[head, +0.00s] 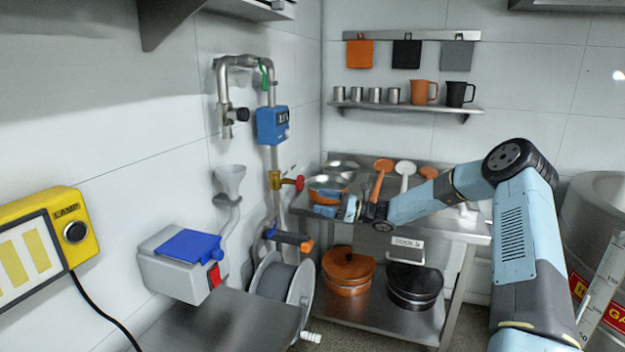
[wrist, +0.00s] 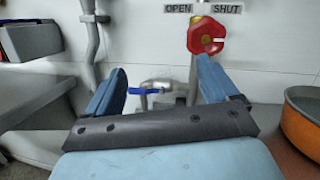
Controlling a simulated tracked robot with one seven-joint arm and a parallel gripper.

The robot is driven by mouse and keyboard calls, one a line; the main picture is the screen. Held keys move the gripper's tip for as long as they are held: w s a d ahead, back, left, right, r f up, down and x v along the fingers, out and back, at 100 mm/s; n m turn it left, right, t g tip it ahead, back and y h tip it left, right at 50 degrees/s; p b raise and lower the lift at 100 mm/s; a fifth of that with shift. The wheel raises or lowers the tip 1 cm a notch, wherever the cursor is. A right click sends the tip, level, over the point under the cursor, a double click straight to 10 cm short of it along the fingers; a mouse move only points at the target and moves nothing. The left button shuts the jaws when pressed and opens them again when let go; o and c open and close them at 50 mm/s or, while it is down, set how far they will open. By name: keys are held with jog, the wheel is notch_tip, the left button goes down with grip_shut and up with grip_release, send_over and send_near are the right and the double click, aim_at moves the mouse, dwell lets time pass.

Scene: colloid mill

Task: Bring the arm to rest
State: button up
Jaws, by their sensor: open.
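My arm reaches from the right side of the head view across to the left, over the steel table (head: 478,228). My gripper (head: 328,203) is at its far end, near the table's left end and in front of the bowls. In the wrist view my gripper (wrist: 162,80) shows two blue fingers spread apart with nothing between them. Beyond the fingers are a red handwheel (wrist: 206,37) under OPEN and SHUT labels and a blue-handled valve (wrist: 150,91). Both look apart from the fingers. The red handwheel also shows in the head view (head: 299,183), left of my gripper.
Metal bowls (head: 340,168) and ladles (head: 405,168) stand around my forearm. An orange pot (head: 347,270) and a black pot (head: 414,285) sit on the lower shelf. A hose reel (head: 283,280) and a grey box with a blue lid (head: 188,246) are to the left.

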jog(key=s+a+r+n+g+h, duration=0.1)
jog(key=s+r+n+g+h, duration=0.3)
jog(key=s, duration=0.6)
jog(key=s+a+r+n+g+h, duration=0.1)
jog(key=s+r+n+h, duration=0.2)
jog(key=s+n+h, duration=0.45)
jog(key=s+d+r+n+t+h, duration=0.2)
jog(key=s+d+r, duration=0.2)
jog(key=s, duration=0.7)
jog(key=s+d+r+n+t+h, duration=0.2)
jog(key=s+d+r+h, duration=0.1)
jog(key=s+d, duration=0.6)
jog(key=s+d+r+n+t+h, duration=0.2)
jog(key=s+d, duration=0.5)
jog(key=s, duration=0.6)
notch_tip(320, 180, up, 3)
jog(key=shift+f+t+h, duration=0.15)
jog(key=shift+t+h, duration=0.35)
jog(key=shift+h, duration=0.25)
jog(key=shift+n, duration=0.25)
jog(key=shift+c, duration=0.5)
